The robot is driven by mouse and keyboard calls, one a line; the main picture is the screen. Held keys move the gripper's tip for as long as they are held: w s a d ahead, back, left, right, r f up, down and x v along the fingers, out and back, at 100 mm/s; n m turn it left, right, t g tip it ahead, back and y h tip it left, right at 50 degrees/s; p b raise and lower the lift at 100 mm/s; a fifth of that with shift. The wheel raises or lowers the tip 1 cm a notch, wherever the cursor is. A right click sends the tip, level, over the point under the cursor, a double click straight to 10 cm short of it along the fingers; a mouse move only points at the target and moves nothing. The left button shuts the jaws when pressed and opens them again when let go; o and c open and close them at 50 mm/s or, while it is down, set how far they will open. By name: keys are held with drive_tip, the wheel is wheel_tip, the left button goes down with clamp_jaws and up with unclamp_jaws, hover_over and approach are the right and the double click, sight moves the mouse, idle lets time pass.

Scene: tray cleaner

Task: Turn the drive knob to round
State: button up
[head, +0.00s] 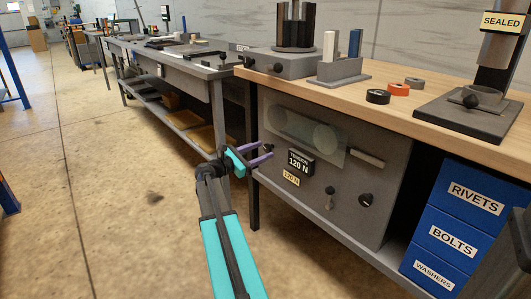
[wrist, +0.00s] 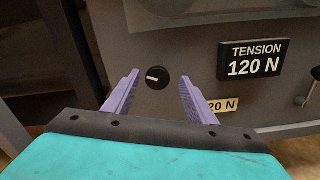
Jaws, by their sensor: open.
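A round black knob (wrist: 157,77) with a short white mark pointing left sits on the grey machine front in the wrist view. It shows between the tips of my gripper (wrist: 160,79), whose purple fingers are open on either side of it; I cannot tell whether they touch it. In the head view, my gripper (head: 266,154) is at the left part of the grey cabinet (head: 383,222), and this knob (head: 268,147) is partly hidden by the fingers. A second black knob (head: 366,199) is lower right on the cabinet. No label naming either knob is readable.
A black "TENSION 120 N" display (wrist: 253,59) is right of the fingers, with a yellow tag (wrist: 223,105) below it. A lever (head: 330,197) and a handle (head: 367,158) are on the cabinet. Blue bins (head: 445,240) stand at right. The floor at left is clear.

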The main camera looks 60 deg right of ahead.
drive_tip(key=shift+x, duration=0.8)
